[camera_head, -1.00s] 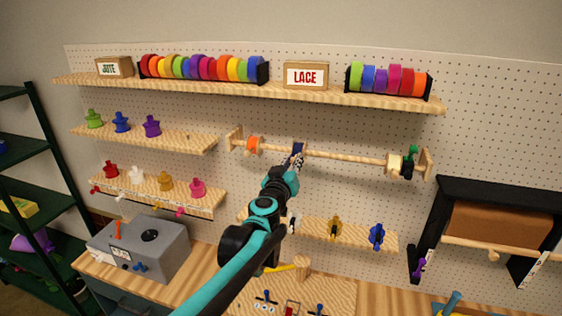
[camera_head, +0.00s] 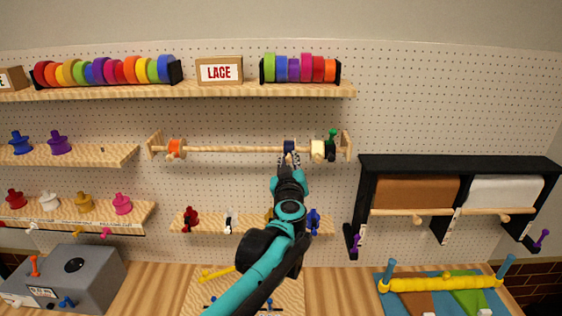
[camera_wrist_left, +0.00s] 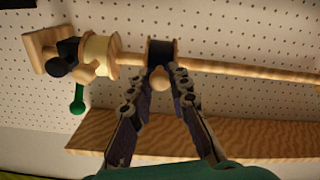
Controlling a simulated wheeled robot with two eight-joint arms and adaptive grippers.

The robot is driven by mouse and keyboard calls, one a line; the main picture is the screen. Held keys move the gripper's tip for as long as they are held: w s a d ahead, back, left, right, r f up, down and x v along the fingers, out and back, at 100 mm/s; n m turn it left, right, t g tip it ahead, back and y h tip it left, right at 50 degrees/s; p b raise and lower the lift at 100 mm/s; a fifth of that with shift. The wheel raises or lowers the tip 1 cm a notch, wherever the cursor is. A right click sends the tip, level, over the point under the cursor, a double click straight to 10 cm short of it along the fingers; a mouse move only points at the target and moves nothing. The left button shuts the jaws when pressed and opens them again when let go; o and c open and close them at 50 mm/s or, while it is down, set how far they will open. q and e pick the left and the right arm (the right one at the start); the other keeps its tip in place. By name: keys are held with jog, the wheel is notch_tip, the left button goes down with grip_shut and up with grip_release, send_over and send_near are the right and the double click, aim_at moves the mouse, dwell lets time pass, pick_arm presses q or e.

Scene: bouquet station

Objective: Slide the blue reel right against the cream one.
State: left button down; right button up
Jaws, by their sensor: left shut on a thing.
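The blue reel (camera_head: 289,147) hangs on the wooden rod (camera_head: 230,150), left of the cream reel (camera_head: 318,148) in the head view. A short stretch of bare rod shows between them. My left gripper (camera_head: 289,160) is shut on the blue reel from the front and below. In the left wrist view the dark blue reel (camera_wrist_left: 160,51) is at the fingertips (camera_wrist_left: 160,72), with a round wooden knob (camera_wrist_left: 159,78) between the fingers. There the cream reel (camera_wrist_left: 98,52) is to the left, apart from it. My right gripper is not in view.
A black piece with a green handle (camera_head: 332,134) sits right of the cream reel by the rod's end bracket (camera_head: 346,146). An orange reel (camera_head: 175,148) is at the rod's left end. A shelf with spools (camera_head: 245,224) runs below; a ribbon shelf (camera_head: 220,91) runs above.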

pick_arm(q)
jog(key=shift+d, duration=0.1)
jog(key=c, duration=1.4)
grip_release()
jog(key=s, duration=1.2)
jog(key=shift+a, duration=0.25)
